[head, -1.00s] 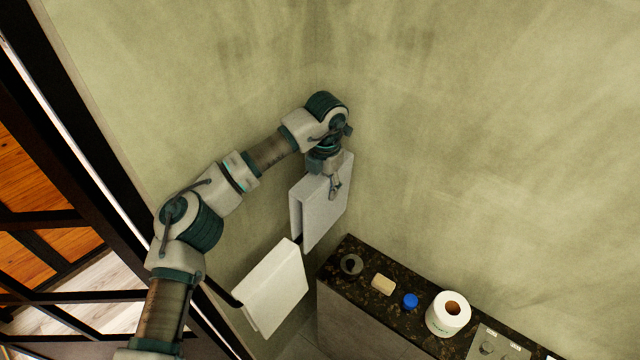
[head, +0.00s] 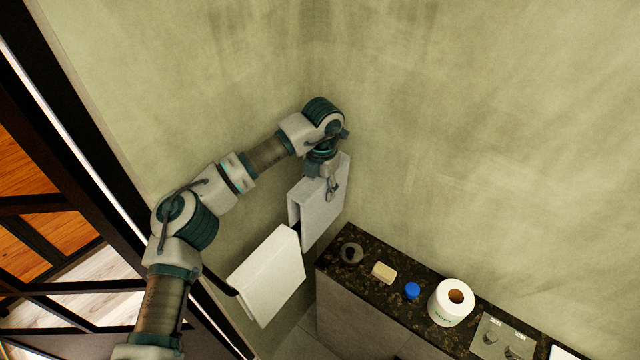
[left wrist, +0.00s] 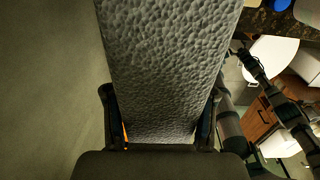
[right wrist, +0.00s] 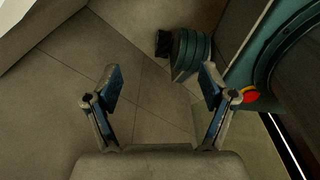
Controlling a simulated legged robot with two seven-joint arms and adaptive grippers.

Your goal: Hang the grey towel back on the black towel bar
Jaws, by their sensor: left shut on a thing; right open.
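The grey towel (head: 325,217) hangs folded from my left gripper (head: 331,181), which is shut on its upper part. In the left wrist view the towel (left wrist: 160,65) stretches away from between the fingers (left wrist: 160,125). The black towel bar (head: 221,284) runs along the left wall, mostly hidden. A white towel (head: 268,277) is draped over its near part. The grey towel is beyond the white one, near the bar's far part; I cannot tell whether it touches the bar. My right gripper (right wrist: 160,82) is open and empty above the tiled floor.
A dark stone counter (head: 375,296) stands right of the towels, bearing a soap-like block (head: 384,272), a blue cap (head: 412,290) and a paper roll (head: 452,302). Walls meet just behind the grey towel. A black-framed glass partition (head: 75,205) is at left.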

